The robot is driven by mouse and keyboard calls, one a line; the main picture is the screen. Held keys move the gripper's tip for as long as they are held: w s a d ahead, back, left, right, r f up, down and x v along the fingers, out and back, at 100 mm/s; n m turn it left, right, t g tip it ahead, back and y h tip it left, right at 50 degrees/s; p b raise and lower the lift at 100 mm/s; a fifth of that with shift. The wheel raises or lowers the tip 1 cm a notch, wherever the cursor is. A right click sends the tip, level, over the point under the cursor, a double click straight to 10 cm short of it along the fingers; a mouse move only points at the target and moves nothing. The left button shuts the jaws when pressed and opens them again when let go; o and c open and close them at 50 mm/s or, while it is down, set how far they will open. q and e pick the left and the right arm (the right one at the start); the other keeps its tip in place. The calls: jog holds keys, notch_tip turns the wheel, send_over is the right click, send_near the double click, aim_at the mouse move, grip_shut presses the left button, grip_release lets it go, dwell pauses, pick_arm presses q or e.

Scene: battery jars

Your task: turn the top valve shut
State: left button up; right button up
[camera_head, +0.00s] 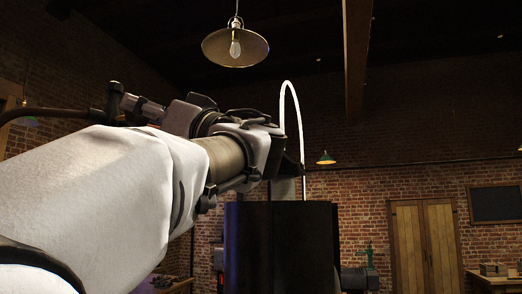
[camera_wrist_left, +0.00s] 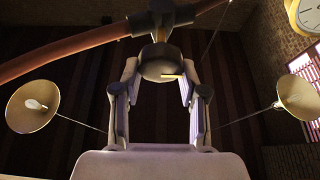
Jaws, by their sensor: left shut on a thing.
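The top valve shows in the left wrist view as a round grey knob (camera_wrist_left: 160,66) with a small yellow mark on its face. It sits below a dark fitting (camera_wrist_left: 168,18) on a reddish-brown pipe (camera_wrist_left: 70,48). My left gripper (camera_wrist_left: 162,76) is shut on the knob, with one finger at each side. In the head view my left gripper (camera_head: 133,104) is folded back toward the left, against the dark fitting (camera_head: 113,98) at the end of the visible brown pipe (camera_head: 45,112). The knob is mostly hidden there. My right gripper is not in view.
A tall dark cabinet (camera_head: 282,250) stands below my arm, with a thin white tube (camera_head: 288,86) arching above it. A lamp (camera_head: 235,46) hangs overhead. Wooden doors (camera_head: 424,246) and a brick wall are far behind.

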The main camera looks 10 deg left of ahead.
pick_arm(q)
jog(key=shift+a+f, duration=0.15)
jog(key=shift+a, duration=0.05)
jog(key=shift+f+m+t+b, duration=0.15)
jog(key=shift+m+t+b, duration=0.25)
jog(key=shift+m+b, duration=0.45)
jog(key=m+t+b, duration=0.1)
jog(key=m, duration=0.1)
jog(key=m+t+h+b, duration=0.1)
jog(key=m, duration=0.2)
jog(key=shift+w+f+t, duration=0.1)
jog(key=shift+w+t, duration=0.05)
jog(key=shift+t, duration=0.15)
jog(key=shift+m+t+h+b, duration=0.4)
jog(key=shift+m+t+b, duration=0.1)
jog(key=shift+m, duration=0.75)
jog(key=shift+w+m+t+h, duration=0.1)
jog(key=shift+m+t+h, duration=0.3)
jog(key=shift+m, duration=0.8)
jog(key=shift+r+m+t+h, duration=0.2)
jog(key=shift+m+t+h, duration=0.15)
jog(key=shift+m, duration=0.85)
jog(key=m+h, duration=0.1)
jog(key=m, duration=0.2)
jog(key=shift+t, duration=0.25)
jog(key=m+h+p, duration=0.2)
jog(key=m, duration=0.3)
jog(key=shift+a+p, duration=0.1)
jog(key=shift+p, duration=0.2)
jog(key=shift+m, duration=0.3)
